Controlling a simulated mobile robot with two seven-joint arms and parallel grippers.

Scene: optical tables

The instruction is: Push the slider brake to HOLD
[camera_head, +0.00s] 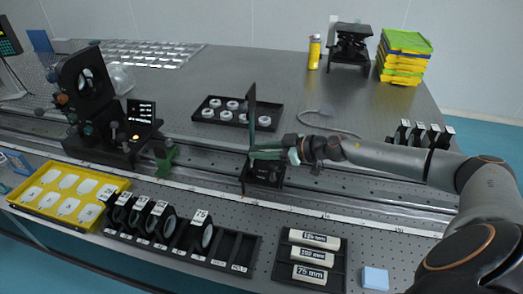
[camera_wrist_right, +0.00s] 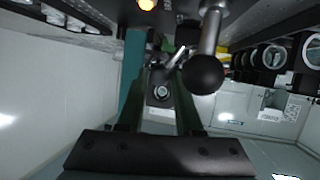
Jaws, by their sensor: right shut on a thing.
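The slider (camera_head: 264,174) is a dark carriage on the long rail and carries an upright dark plate (camera_head: 251,115). My right gripper (camera_head: 256,154) reaches it from the right, just beside the plate, with greenish fingers closed over its upper part. In the right wrist view, a dark block with a round screw (camera_wrist_right: 160,92) sits between the fingers. A black ball knob on a metal rod (camera_wrist_right: 205,73) stands close by; I cannot tell whether it is touched. No HOLD marking is readable, so the brake's position cannot be told. My left gripper is not in view.
A dark optical unit (camera_head: 88,100) and a green holder (camera_head: 165,157) stand left along the rail (camera_head: 355,191). A black tray of white rings (camera_head: 230,121) lies behind. A yellow tray (camera_head: 99,219), a lens rack (camera_head: 233,252) and a labelled-bar tray (camera_head: 337,262) line the front.

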